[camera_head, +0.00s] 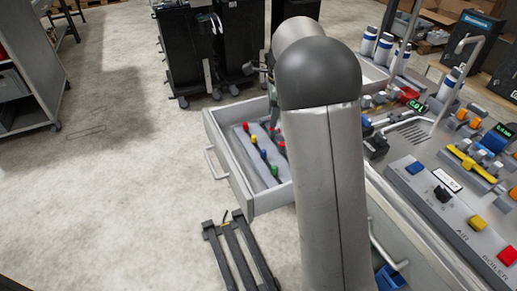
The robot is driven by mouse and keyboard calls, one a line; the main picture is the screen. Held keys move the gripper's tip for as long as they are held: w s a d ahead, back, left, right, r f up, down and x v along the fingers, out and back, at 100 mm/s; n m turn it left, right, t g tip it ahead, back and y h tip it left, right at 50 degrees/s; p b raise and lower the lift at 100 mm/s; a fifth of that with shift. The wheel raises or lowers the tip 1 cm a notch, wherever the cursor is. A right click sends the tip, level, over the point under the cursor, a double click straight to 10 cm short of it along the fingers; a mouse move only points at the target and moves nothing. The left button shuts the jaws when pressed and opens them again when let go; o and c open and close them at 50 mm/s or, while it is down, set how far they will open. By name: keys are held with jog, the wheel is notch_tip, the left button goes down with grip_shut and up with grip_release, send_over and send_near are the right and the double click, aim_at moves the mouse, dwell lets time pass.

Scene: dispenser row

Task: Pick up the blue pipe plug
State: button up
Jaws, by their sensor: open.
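An open grey drawer (222,150) holds a row of small coloured plugs on a light insert. My gripper (270,98) shows only as a narrow piece at the left edge of my arm, above the drawer's far side. It is open; its fingertips are mostly hidden, and I see nothing held.
A control bench (400,165) with buttons, yellow levers and pipes fills the right. White-and-blue bottles (383,48) stand at its back. Black cabinets (185,50) stand behind the drawer. A dark slatted rack (236,250) lies in front.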

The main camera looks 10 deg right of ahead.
send_over(264, 151)
jog(key=d, duration=0.1)
notch_tip(264, 151, down, 9)
jog(key=shift+w+a+f, duration=0.1)
jog(key=shift+a+f, duration=0.15)
jog(key=shift+f, duration=1.2)
jog(key=shift+a+f, duration=0.2)
jog(key=shift+f, duration=1.25)
grip_shut()
